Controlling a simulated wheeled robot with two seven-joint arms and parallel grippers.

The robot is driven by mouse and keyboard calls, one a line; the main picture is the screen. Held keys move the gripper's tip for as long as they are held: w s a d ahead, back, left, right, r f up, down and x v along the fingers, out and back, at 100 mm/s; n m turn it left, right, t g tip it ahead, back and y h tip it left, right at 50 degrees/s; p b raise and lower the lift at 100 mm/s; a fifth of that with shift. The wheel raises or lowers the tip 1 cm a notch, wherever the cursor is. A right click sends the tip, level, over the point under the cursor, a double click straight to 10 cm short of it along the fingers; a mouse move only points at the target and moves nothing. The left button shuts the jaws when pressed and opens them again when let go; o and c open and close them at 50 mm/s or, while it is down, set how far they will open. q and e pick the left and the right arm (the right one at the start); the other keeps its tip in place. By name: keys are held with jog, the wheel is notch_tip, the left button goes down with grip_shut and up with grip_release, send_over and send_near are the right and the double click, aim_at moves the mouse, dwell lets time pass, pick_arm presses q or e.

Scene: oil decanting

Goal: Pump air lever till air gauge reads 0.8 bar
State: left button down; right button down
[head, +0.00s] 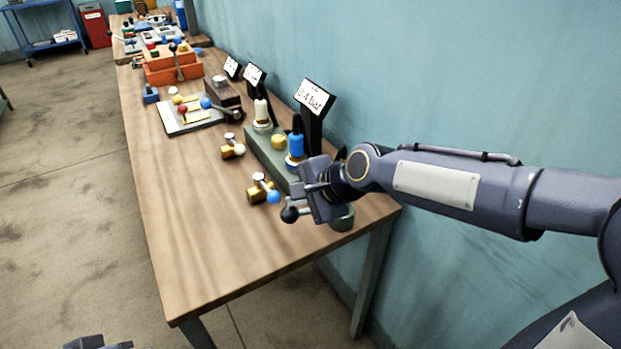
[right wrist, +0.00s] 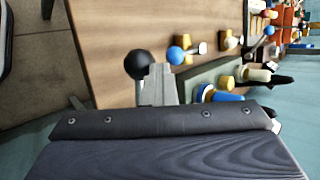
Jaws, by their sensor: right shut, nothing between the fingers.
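A black ball knob (head: 290,214), which looks like the end of the air lever, sticks out at the near end of the green base (head: 265,152). My right gripper (head: 306,199) is shut and empty, right beside the knob. In the right wrist view the knob (right wrist: 138,64) lies just left of the shut fingertips (right wrist: 157,82); I cannot tell if they touch. The lever's rod is hidden by the gripper. A tilted display (head: 314,96) on a black stand appears to read 0.4 bar. A dark piece at the bottom left edge seems to be my left gripper (head: 97,342); its fingers are not clear.
A brass valve with a blue ball (head: 273,197) stands left of the gripper. A blue-topped fitting (head: 296,145) and a cream one (head: 261,112) rise from the base. The teal wall (head: 420,80) is close behind. The table's near left part (head: 200,240) is bare.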

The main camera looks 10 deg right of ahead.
jog(key=shift+s+a+f, duration=0.15)
dwell(0.7)
jog(key=w+d+r+p, duration=0.2)
jog(key=d+r+p, duration=0.1)
jog(key=d+r, duration=0.3)
jog(key=shift+w+r, duration=0.15)
jog(key=shift+r, duration=0.05)
dwell(0.8)
jog(key=d+r+p, duration=0.1)
jog(key=w+d+r+p, duration=0.1)
jog(key=d+r+p, duration=0.1)
jog(key=shift+w+d+r, duration=0.1)
jog(key=shift+d+r, duration=0.1)
jog(key=shift+r, duration=0.1)
dwell(0.4)
dwell(0.7)
